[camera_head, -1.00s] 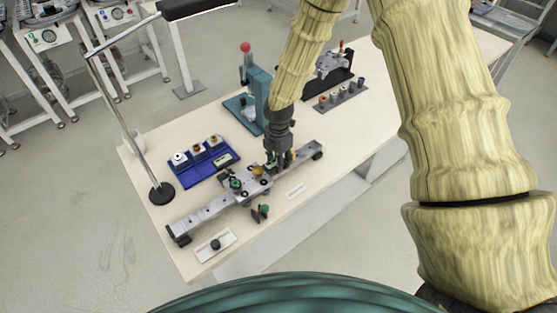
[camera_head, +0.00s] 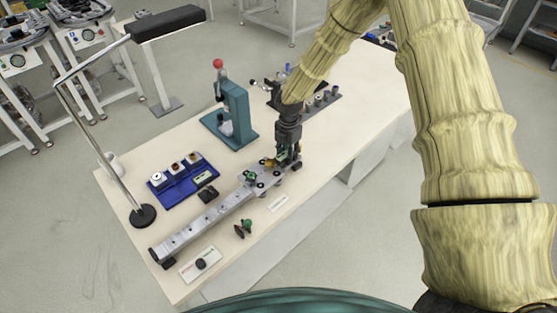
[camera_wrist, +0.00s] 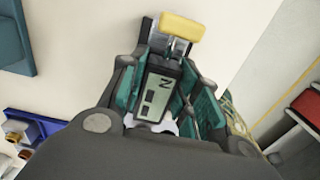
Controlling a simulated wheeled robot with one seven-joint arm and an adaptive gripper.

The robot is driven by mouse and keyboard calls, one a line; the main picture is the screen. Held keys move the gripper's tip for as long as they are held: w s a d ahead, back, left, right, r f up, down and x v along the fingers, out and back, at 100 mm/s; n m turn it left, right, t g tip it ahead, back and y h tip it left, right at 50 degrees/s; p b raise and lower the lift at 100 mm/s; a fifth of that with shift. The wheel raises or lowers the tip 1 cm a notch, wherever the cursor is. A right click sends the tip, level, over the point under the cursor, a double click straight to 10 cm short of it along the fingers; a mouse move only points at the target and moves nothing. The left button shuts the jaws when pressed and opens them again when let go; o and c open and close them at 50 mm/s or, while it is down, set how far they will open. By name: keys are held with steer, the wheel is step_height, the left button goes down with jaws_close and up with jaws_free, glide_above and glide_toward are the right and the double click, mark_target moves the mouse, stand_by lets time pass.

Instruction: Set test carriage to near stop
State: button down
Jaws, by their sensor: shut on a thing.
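The test carriage (camera_head: 262,179) is a grey plate with green and dark knobs on the long grey rail (camera_head: 205,221). It sits towards the rail's far right end. A black end block (camera_head: 168,263) is at the rail's front left end. My gripper (camera_head: 287,161) points down at the right side of the carriage. In the wrist view my gripper (camera_wrist: 163,80) is shut on a dark unit with a grey display (camera_wrist: 155,97) between its teal finger pads. A yellow block (camera_wrist: 181,27) lies just beyond. The gripper hides part of the carriage and the rail's far end.
A blue tray (camera_head: 184,187) with several small pieces lies behind the rail. A teal press (camera_head: 232,122) stands farther back. A thin lamp post rises from a black base (camera_head: 143,215). A white panel with a black knob (camera_head: 201,264) lies in front.

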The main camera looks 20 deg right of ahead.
steer(key=shift+w+d+r, duration=0.1)
steer(key=shift+w+d, duration=0.2)
steer(key=shift+d, duration=0.15)
steer(key=c, duration=1.3)
jaws_free()
steer(key=shift+d, duration=0.1)
steer(key=shift+o, duration=1.3)
steer(key=shift+d, duration=0.1)
steer(key=shift+a, duration=0.2)
step_height(320, 180, up, 12)
